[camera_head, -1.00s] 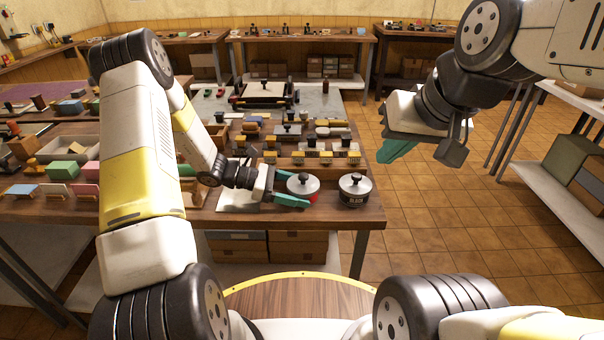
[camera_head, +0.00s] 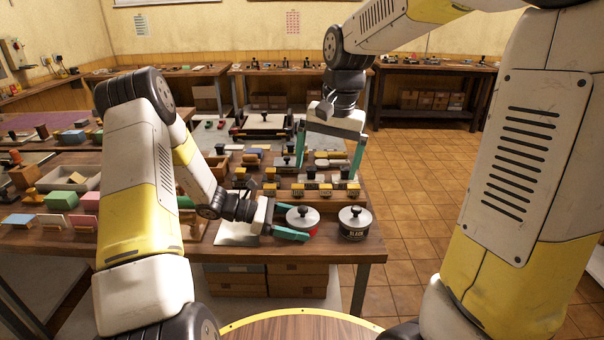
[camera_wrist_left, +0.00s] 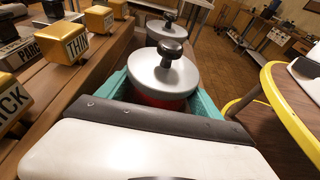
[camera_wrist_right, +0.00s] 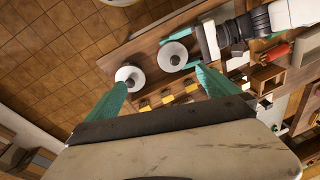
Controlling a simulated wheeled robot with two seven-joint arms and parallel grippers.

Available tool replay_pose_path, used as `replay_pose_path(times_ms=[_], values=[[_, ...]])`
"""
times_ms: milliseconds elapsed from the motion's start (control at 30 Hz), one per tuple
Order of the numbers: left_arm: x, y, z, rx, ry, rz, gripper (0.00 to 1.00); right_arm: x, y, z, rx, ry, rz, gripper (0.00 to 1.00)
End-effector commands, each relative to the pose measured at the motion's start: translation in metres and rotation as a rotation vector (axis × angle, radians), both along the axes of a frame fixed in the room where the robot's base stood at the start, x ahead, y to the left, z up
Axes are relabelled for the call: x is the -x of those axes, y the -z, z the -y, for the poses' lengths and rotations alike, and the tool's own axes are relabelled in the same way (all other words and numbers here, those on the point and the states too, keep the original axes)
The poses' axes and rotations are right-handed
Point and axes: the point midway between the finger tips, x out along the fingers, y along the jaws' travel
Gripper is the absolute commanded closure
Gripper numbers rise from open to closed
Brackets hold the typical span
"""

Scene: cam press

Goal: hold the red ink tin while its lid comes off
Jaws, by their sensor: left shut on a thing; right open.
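The red ink tin (camera_head: 309,231) stands near the front edge of the bench with its grey lid (camera_head: 300,216) and dark knob on top. My left gripper (camera_head: 303,233) is shut around the red tin from the left, low on its body; the left wrist view shows the tin's red side (camera_wrist_left: 150,96) between the teal fingers, under the lid. My right gripper (camera_head: 328,165) is open and empty, high above the bench, fingers pointing down. The right wrist view shows both lids, the red tin's lid (camera_wrist_right: 173,56) and the black tin's, beyond its fingers.
The black ink tin (camera_head: 355,224), lidded, stands just right of the red one, near the bench's right end. Several yellow-topped stamps (camera_head: 325,190) stand in a row behind the tins. The floor (camera_head: 420,210) right of the bench is clear.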

Motion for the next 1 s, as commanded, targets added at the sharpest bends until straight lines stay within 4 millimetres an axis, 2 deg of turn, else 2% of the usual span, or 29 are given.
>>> replay_pose_path(times_ms=[100,333,633,1000], values=[[0.0,-0.001,0.0,0.002,0.0,0.001,0.6,-0.021,0.023,-0.023,0.039,0.03,-0.059,0.0],[0.0,-0.001,0.0,0.002,0.0,0.001,0.6,-0.042,0.051,-0.049,0.093,0.084,-0.116,0.0],[0.0,-0.001,0.0,0.002,0.0,0.001,0.6,-0.045,0.075,-0.055,0.108,0.098,-0.13,0.0],[0.0,-0.001,0.0,0.002,0.0,0.001,0.6,-0.045,0.144,-0.054,0.108,0.097,-0.131,0.0]])
